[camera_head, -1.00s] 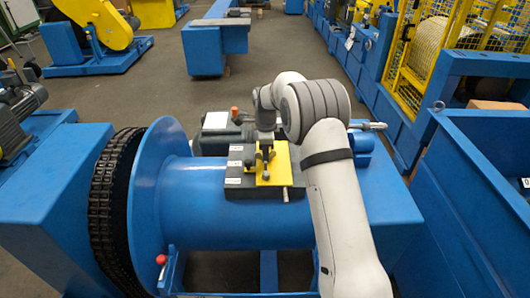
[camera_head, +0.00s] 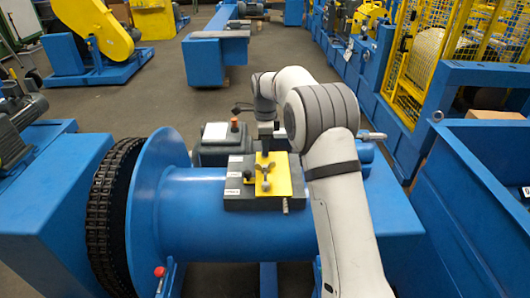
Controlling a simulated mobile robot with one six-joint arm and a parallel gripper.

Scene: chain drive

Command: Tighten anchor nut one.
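A yellow plate (camera_head: 285,183) lies on a dark grey block (camera_head: 237,196) on top of the blue drum housing (camera_head: 195,210). Small metal fasteners stand on the plate: a wing-shaped one (camera_head: 267,168) near the middle and a rounder one (camera_head: 265,187) in front of it. I cannot tell which is anchor nut one. My gripper (camera_head: 265,150) points down at the far edge of the plate, just behind the wing-shaped fastener. Its fingers are dark and small, so I cannot see whether they are open, or whether they touch anything.
White labels (camera_head: 233,175) run down the block's left side. A grey motor box (camera_head: 215,150) with an orange knob (camera_head: 234,125) stands behind the block. A chain wheel (camera_head: 112,215) is at the left, with a red-knobbed lever (camera_head: 160,272) near it. A blue bin wall (camera_head: 475,215) is at the right.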

